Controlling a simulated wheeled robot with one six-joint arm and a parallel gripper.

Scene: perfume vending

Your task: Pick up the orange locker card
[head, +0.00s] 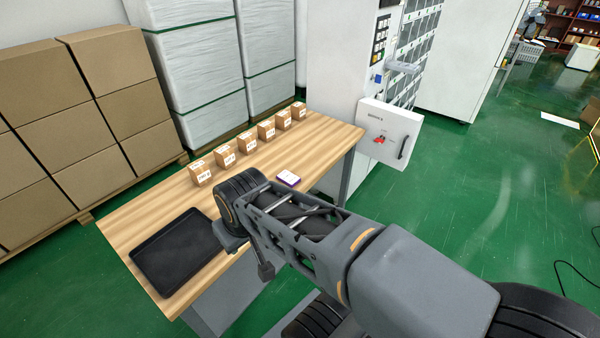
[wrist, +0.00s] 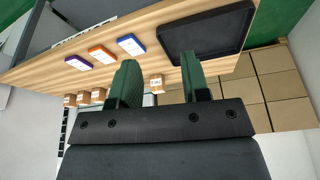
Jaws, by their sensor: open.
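The orange locker card (wrist: 102,53) lies flat on the wooden table in the wrist view, orange-edged with a white top. It sits between a purple card (wrist: 76,63) and a blue card (wrist: 131,45). My gripper (wrist: 159,66) is open and empty, its two dark green fingers apart. In the wrist picture the orange card is left of both fingers, not between them. In the head view my arm hides the orange and blue cards; only the purple card (head: 288,178) shows, and the fingertips cannot be made out.
The wooden table (head: 125,228) carries a black tray (head: 178,255) at its near left end. A row of several small labelled boxes (head: 227,157) stands along the far side. A white cabinet with an open door (head: 388,128) is beyond the right end. Bare wood lies around the cards.

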